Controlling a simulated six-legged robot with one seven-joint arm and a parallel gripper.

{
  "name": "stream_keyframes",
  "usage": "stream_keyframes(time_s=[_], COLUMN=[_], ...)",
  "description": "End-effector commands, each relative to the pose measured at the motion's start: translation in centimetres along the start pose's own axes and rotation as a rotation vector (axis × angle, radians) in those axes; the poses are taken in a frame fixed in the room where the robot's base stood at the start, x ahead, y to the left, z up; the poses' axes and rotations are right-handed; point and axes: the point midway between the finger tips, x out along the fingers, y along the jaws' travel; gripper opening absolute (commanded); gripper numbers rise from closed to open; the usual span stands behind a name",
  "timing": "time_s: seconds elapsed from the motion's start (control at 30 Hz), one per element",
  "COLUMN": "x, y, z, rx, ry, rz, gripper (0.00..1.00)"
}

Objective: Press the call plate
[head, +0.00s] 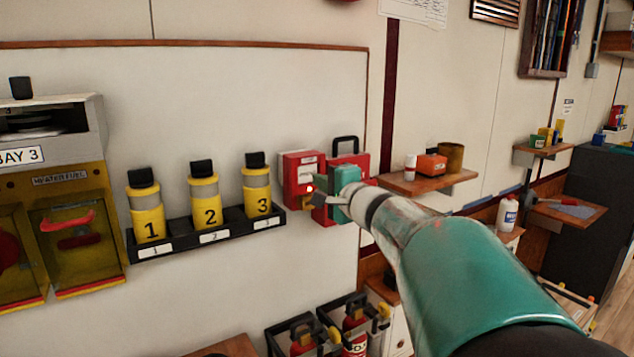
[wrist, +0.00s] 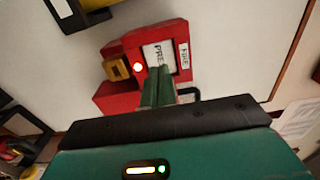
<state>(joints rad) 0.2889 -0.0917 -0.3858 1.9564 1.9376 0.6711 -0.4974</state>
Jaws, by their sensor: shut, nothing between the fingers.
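The call plate is a white plate (wrist: 158,56) lettered "PRE…" on the front of a red call box (wrist: 125,98) in the wrist view; its lower part is hidden by my fingers. The call box (head: 292,165) also shows on the wall in the head view, right of the numbered canisters. My gripper (wrist: 159,72) is shut and empty, its tips over the plate's lower part in the wrist view. I cannot tell whether they touch it. In the head view my gripper (head: 318,198) is in front of the box. A red light (wrist: 138,68) glows on the box.
A yellow-framed part (wrist: 117,69) sits on the box's left side. A black rack (head: 170,247) holds yellow canisters numbered 1 to 3 (head: 206,205). A wooden shelf (head: 425,187) with small items is to the right. Fire extinguishers in crates (head: 350,325) stand below.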

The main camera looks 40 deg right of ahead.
Motion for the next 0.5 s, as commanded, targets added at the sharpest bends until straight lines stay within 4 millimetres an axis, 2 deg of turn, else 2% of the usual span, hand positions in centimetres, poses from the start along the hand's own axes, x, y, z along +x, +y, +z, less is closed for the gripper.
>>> stream_keyframes(time_s=[0.07, 0.5], x=[-0.7, -8.4], y=[0.0, -0.1], z=[-0.3, -0.5], rx=[0.000, -0.001], ry=[0.002, 0.002], rz=[-0.001, -0.001], gripper=[0.00, 0.00])
